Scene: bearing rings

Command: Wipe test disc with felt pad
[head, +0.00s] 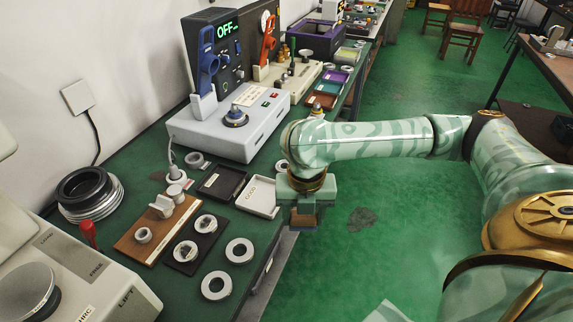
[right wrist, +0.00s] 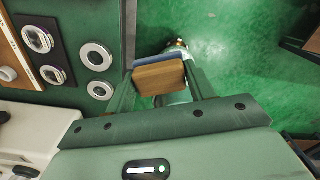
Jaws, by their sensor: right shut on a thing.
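My right gripper (head: 304,204) is shut on the felt pad (head: 304,222), a wooden block with a blue-grey layer. It holds the pad beyond the bench's right edge, over the green floor. In the right wrist view the pad (right wrist: 160,78) sits between both fingers. I cannot tell for certain which disc is the test disc. A dark plate (head: 205,252) on the bench carries two shiny round pieces (head: 186,251), left of the gripper and apart from it. My left gripper is not in view.
Two loose rings (head: 239,251) lie beside the dark plate. A wooden board (head: 135,243), a black tray (head: 222,182) and a white tray (head: 258,196) are close by. A grey machine (head: 228,122) stands behind; another (head: 70,275) stands front left.

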